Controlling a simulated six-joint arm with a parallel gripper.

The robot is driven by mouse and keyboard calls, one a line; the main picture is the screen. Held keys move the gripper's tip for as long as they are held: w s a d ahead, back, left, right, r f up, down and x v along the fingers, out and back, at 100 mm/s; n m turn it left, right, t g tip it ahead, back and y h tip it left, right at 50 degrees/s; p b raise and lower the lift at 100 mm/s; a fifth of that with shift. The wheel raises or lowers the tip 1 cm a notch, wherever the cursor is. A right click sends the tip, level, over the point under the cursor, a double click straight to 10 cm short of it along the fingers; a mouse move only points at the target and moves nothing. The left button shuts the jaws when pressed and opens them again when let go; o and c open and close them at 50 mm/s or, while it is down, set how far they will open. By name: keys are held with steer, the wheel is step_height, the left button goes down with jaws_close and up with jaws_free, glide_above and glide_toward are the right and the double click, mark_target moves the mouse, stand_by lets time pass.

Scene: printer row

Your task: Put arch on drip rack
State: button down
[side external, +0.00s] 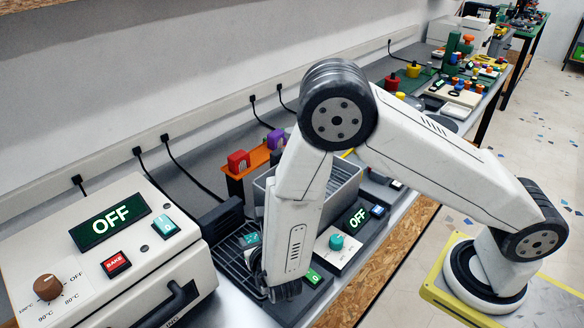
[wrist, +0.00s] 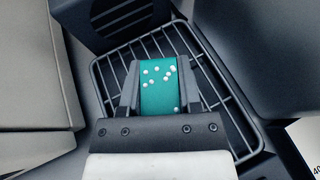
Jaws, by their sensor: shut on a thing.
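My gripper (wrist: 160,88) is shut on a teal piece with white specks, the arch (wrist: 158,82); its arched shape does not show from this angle. The black wire drip rack (wrist: 222,118) lies beneath and around it in the wrist view. The arch is over the rack's middle; I cannot tell whether it touches the wires. In the side view the rack (side external: 234,262) shows partly to the left of my forearm, which hides much of it. My fingertips cannot be made out clearly there.
A cream machine (side external: 150,258) with an OFF display stands left of the rack. A grey bin (side external: 345,185) and an orange holder (side external: 243,180) with red and purple pieces stand behind. A white box with a teal knob (side external: 337,243) is on the right.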

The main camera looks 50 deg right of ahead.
steer(key=shift+f, duration=0.1)
steer(key=shift+c, duration=1.4)
jaws_free()
steer(key=shift+s+a+r, duration=0.25)
steer(key=shift+s+r, duration=0.1)
steer(key=shift+s, duration=0.15)
steer(key=v, duration=1.1)
steer(key=shift+w, duration=0.1)
